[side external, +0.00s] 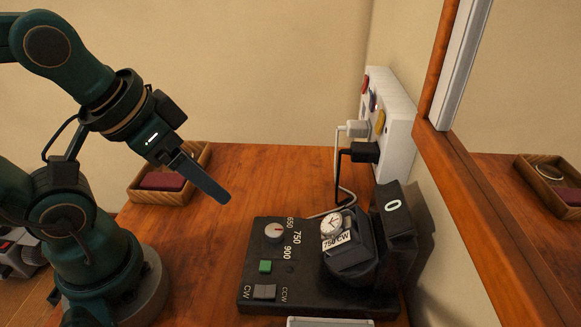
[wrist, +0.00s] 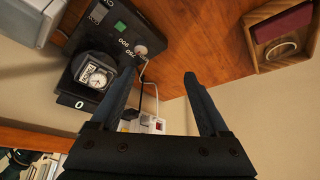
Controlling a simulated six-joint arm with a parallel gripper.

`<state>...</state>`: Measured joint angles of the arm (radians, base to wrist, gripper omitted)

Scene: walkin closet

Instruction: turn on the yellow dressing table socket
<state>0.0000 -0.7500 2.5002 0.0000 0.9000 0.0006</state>
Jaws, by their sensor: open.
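A white socket panel (side external: 398,125) is fixed to the wall at the back right of the dressing table. It carries a yellow switch (side external: 380,122) low on its face and a red switch (side external: 366,84) higher up. A white plug (side external: 354,128) and a black plug (side external: 366,152) sit in it. I cannot tell the yellow switch's on or off position. My gripper (side external: 212,188) is open and empty, above the table and well left of the panel. In the wrist view, the panel (wrist: 154,123) appears small beyond the open fingers (wrist: 160,72).
A black watch winder (side external: 262,268) holding a watch (side external: 331,226) stands on the table in front of the panel. Cords run from the plugs beside it. A wooden tray (side external: 197,165) lies at the back left. A wood-framed mirror (side external: 480,200) is at right. Mid-table is clear.

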